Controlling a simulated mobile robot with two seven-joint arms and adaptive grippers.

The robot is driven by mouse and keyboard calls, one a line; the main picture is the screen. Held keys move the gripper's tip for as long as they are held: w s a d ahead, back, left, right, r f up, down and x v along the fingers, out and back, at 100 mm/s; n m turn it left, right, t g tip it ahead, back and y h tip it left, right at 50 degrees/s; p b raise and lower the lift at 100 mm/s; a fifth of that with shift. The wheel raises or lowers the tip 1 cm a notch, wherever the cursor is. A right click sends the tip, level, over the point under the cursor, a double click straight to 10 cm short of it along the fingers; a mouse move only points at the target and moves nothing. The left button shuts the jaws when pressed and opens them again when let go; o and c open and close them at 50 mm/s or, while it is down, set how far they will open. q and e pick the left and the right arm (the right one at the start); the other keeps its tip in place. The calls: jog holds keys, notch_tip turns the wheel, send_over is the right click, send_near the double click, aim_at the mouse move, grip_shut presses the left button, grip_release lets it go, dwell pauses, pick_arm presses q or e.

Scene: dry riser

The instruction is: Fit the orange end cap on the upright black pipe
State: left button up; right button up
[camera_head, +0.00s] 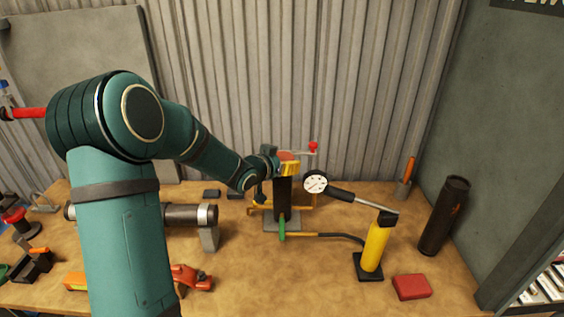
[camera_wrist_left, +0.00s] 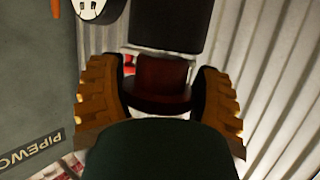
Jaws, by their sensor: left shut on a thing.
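The black pipe (camera_head: 282,198) stands upright in a stand near the middle of the bench. My left gripper (camera_head: 287,168), with yellow fingers, is at the pipe's top end. It is shut on the orange end cap (camera_head: 287,156), which shows as a small orange patch over the pipe. In the left wrist view the cap (camera_wrist_left: 162,82) looks dark red between the two ridged fingers (camera_wrist_left: 160,98). The black pipe end (camera_wrist_left: 167,28) is right beside it in that view. I cannot tell whether cap and pipe touch. My right gripper is not in view.
A dial gauge (camera_head: 316,183) is close right of the pipe. A yellow pump (camera_head: 375,245), a red block (camera_head: 411,287) and a dark cylinder (camera_head: 443,215) stand farther right. A red-tipped lever (camera_head: 313,147) rises behind. A horizontal pipe (camera_head: 185,214) lies left. The front middle is clear.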

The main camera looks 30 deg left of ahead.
pick_arm(q)
jog(key=shift+f+b, duration=1.55)
jog(key=shift+f, duration=0.1)
jog(key=o, duration=1.3)
jog(key=shift+s, duration=0.1)
jog(key=v, duration=1.2)
